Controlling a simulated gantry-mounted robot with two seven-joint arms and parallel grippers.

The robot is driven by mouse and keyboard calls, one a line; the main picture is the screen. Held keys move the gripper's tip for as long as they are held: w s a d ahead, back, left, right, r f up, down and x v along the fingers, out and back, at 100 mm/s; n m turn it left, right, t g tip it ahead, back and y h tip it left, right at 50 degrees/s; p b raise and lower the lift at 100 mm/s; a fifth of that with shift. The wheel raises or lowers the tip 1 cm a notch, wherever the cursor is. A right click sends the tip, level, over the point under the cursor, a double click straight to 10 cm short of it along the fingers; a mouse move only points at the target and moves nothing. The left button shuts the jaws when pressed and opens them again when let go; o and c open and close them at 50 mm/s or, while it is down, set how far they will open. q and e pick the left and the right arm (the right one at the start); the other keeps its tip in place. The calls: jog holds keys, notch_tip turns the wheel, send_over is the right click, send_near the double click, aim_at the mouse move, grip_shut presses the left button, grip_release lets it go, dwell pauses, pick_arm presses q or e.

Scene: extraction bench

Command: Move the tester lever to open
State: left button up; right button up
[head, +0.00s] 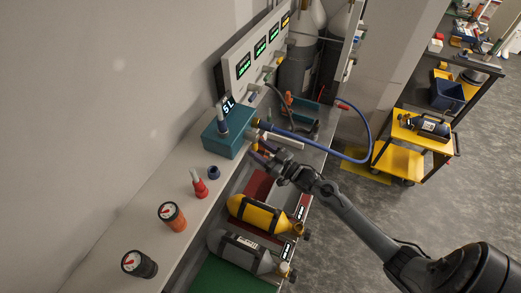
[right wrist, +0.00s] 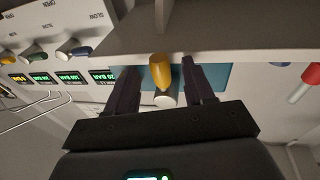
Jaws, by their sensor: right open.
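The tester is a teal box (head: 226,138) marked "5 L" on the bench, with a blue hose on its right side. In the right wrist view, its teal face (right wrist: 218,76) shows behind my fingers. A yellow lever-like piece (right wrist: 160,68) with a white end (right wrist: 165,99) stands between the two fingers. My right gripper (head: 262,153) is at the box's front right side, its fingers apart on either side of this piece. I cannot tell whether they touch it. The lever is largely hidden by the gripper in the head view. My left gripper is not in view.
A yellow cylinder (head: 263,215) and a grey cylinder (head: 240,250) lie below the bench edge near my right arm. A red-based fitting (head: 200,189), a blue cap (head: 214,172) and two gauges stand on the bench. The blue hose (head: 368,130) arcs out to the right.

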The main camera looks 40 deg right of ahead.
jog(key=b+v, duration=0.2)
jog(key=v, duration=0.8)
jog(key=shift+s, duration=0.35)
jog(key=shift+d, duration=0.15)
jog(key=s+a+r+m+g+h+p, duration=0.1)
jog(key=s+a+r+g+p, duration=0.1)
jog(key=a+r+p, duration=0.45)
jog(key=s+a+r+m+g+h+p, duration=0.1)
jog(key=s+a+r+g+p, duration=0.2)
jog(key=a, duration=0.7)
jog(key=s+a+f+n+g+h+p, duration=0.1)
jog(key=s+f+g+p, duration=0.1)
jog(key=s+g, duration=0.8)
jog(key=s+f, duration=0.1)
jog(key=s, duration=0.2)
jog(key=shift+a+g+h, duration=0.3)
jog(key=shift+a+h, duration=0.05)
jog(key=shift+h, duration=0.05)
